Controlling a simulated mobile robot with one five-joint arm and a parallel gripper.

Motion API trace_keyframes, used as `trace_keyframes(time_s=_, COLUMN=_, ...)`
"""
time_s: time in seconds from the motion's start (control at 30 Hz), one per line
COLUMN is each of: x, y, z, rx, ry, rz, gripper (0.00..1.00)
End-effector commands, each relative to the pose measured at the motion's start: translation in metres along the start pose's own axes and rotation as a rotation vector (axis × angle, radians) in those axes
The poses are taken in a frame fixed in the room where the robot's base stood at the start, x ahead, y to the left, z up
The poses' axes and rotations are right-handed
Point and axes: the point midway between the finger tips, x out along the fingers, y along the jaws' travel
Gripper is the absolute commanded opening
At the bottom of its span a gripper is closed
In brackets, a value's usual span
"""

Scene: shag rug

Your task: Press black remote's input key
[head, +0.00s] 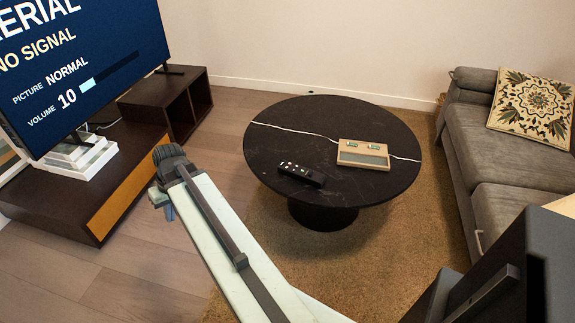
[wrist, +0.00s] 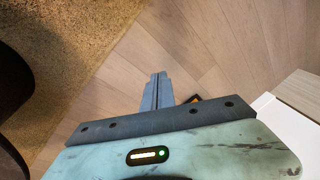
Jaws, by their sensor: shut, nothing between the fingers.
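The black remote (head: 301,174) lies on the near left part of the round black table (head: 270,150), with light and dark keys on its top. The key labels are too small to read. My gripper shows in the wrist view (wrist: 157,90) with its fingers together and nothing between them, above the wood floor. In the head view my arm reaches up to the left of the table, apart from the remote. The remote does not show in the wrist view. The TV (head: 80,75) reads "NO SIGNAL", "PICTURE NORMAL" and "VOLUME 10", with a cut-off word ending in "ERIAL" above.
A tan tray-like object (head: 363,147) stands right of the remote. The TV stand (head: 110,195) is at left, the grey sofa (head: 470,150) at right. A brown rug (head: 280,265) lies under the table.

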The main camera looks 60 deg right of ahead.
Motion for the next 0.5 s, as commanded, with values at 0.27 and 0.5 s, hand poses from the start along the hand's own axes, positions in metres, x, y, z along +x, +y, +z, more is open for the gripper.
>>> trace_keyframes(time_s=0.27, x=-0.079, y=0.187, z=-0.02, rx=0.261, ry=0.264, rz=-0.117, gripper=0.0)
trace_keyframes(time_s=0.5, x=-0.15, y=0.332, z=0.013, rx=0.437, ry=0.501, rz=-0.136, gripper=0.0)
